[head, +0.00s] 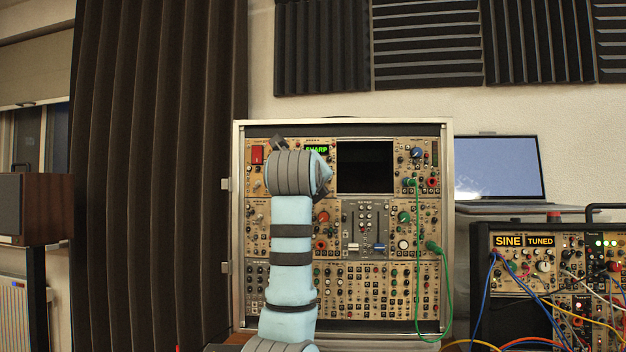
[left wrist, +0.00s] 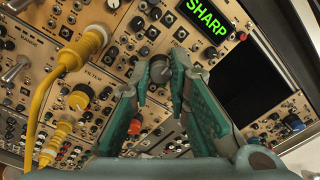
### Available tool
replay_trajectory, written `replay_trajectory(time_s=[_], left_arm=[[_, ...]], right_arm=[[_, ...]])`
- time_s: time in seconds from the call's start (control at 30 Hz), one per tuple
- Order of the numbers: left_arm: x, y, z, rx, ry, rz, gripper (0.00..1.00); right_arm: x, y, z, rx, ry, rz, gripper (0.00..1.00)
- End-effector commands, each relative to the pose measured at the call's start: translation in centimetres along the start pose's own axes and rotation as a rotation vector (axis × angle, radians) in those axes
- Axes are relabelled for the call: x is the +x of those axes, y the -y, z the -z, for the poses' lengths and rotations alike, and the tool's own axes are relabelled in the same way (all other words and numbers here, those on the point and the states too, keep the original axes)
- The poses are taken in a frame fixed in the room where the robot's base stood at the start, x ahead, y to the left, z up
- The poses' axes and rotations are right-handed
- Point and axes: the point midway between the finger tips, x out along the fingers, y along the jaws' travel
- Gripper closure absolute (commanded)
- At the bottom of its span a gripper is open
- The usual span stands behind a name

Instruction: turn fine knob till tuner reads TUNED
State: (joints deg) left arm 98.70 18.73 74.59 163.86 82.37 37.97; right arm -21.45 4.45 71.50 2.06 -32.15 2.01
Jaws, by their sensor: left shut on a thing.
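The tuner display (head: 316,149) in the big synth case reads SHARP in green letters. It also shows in the left wrist view (left wrist: 206,18), at the upper right. My left gripper (left wrist: 161,68) has its green fingers closed on a small dark knob (left wrist: 160,73) on the tan panel, below and left of the display. In the head view my light-blue left arm stands in front of the case and hides the fingertips and this knob. My right gripper is not in view.
Yellow patch plugs (left wrist: 82,48) with a cable stand out from the panel left of my fingers. A green cable (head: 448,290) hangs at the case's right. A second case (head: 497,226) at right bears SINE and TUNED in yellow. A laptop (head: 497,166) stands behind.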

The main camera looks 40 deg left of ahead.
Motion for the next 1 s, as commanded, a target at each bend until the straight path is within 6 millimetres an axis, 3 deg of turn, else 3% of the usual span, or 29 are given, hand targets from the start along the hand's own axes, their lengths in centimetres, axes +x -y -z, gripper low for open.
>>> replay_trajectory(time_s=[0.47,1.0], left_arm=[[-0.01,0.0,0.01,-0.153,0.005,0.005,1.0],[-0.03,-0.04,0.02,-0.642,0.021,0.02,1.0]], right_arm=[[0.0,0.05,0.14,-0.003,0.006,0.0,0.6],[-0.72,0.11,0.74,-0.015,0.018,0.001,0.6]])
